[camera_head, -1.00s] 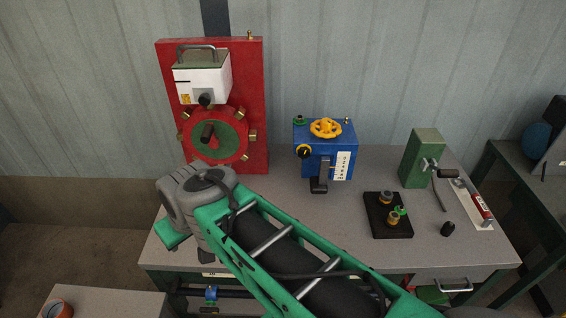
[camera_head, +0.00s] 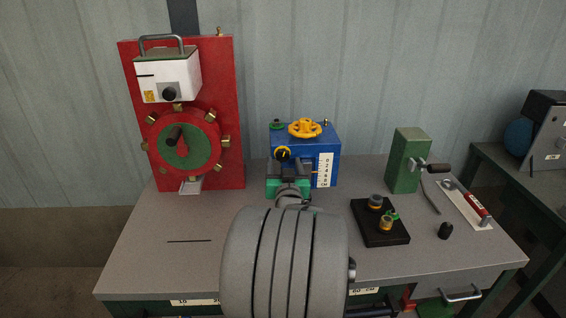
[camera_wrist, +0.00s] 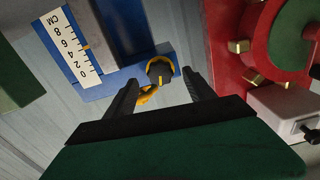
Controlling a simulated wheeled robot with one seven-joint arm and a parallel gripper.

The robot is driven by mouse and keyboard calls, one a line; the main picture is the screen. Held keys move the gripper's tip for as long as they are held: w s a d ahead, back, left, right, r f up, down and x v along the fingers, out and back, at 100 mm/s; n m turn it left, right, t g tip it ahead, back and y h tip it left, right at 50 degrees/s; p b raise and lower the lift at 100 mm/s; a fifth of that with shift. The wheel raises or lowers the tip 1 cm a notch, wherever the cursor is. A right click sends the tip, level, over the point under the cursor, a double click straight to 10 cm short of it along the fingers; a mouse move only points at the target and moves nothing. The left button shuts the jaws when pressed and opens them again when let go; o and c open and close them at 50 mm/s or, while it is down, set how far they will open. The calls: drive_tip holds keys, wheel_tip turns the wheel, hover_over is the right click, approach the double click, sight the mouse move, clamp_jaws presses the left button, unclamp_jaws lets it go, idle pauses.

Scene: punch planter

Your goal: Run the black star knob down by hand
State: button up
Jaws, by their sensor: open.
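The black knob with a yellow edge (camera_head: 282,153) sits on the upper left front of the blue box (camera_head: 312,142). It shows in the wrist view (camera_wrist: 160,70), beyond and between my fingertips; its star shape cannot be made out. My gripper (camera_head: 289,168) is in front of the blue box, just below the knob in the head view. In the wrist view my gripper (camera_wrist: 161,84) is open and empty, one dark finger on each side of the knob. I see no clear contact. My gripper and arm hide the box's lower front.
A yellow handwheel (camera_head: 305,128) tops the blue box, and a white scale (camera_head: 325,170) is on its front. The red panel (camera_head: 212,80) stands to the left. A black tray (camera_head: 366,232) with fittings and a green block (camera_head: 404,165) are to the right. The bench's left front is clear.

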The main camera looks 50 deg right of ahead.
drive_tip(key=shift+x, duration=0.85)
drive_tip(key=shift+c, duration=0.3)
drive_tip(key=c, duration=1.3)
drive_tip(key=shift+f+m+b, duration=0.2)
drive_tip(key=shift+m+b, duration=1.15)
drive_tip(key=shift+m, duration=0.25)
drive_tip(key=shift+r+m+b, duration=0.25)
drive_tip(key=shift+m+b, duration=0.15)
drive_tip(key=shift+m, duration=0.8)
